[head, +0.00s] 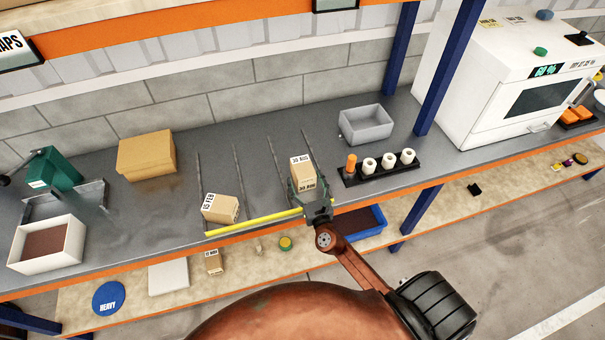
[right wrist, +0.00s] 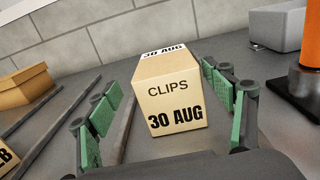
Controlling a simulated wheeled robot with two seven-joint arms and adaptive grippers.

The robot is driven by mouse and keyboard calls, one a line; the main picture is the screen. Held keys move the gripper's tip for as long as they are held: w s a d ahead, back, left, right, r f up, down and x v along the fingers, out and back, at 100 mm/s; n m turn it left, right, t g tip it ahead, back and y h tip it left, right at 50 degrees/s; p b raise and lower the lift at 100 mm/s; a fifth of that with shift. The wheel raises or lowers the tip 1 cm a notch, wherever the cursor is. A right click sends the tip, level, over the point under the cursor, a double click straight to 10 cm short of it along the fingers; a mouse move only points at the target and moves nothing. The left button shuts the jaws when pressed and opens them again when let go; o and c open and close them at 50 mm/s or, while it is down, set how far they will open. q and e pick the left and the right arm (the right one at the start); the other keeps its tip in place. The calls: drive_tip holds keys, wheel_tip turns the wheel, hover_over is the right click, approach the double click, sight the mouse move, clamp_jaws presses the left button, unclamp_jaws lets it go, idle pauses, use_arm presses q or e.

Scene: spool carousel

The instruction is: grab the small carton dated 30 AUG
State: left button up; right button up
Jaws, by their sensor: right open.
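The small carton dated 30 AUG (head: 302,174) stands upright on the grey shelf, near its front edge, between two thin dark rails. In the right wrist view the carton (right wrist: 172,100) shows "CLIPS" and "30 AUG" on its front and the date again on top. My right gripper (head: 306,192) is open at the carton. In the right wrist view its green-padded fingers stand on either side of the carton, with a visible gap on each side. Another small carton, dated 15 FEB (head: 221,209), sits to the left in another lane. My left gripper is not in view.
A yellow strip (head: 253,222) runs along the front of the lanes. A black rack (head: 381,170) with an orange spool and several white ones stands to the right, with a grey bin (head: 366,124) behind. A larger brown box (head: 147,154) is at left.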

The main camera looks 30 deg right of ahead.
sight(303, 167)
drive_tip(key=x, duration=0.4)
drive_tip(key=shift+w+d+r+p, duration=0.2)
drive_tip(key=shift+d+r+p, duration=0.05)
drive_tip(key=shift+d+p, duration=0.2)
drive_tip(key=shift+w+d+f, duration=0.1)
drive_tip(key=shift+w, duration=0.2)
drive_tip(key=c, duration=1.6)
drive_tip(key=shift+c, duration=0.5)
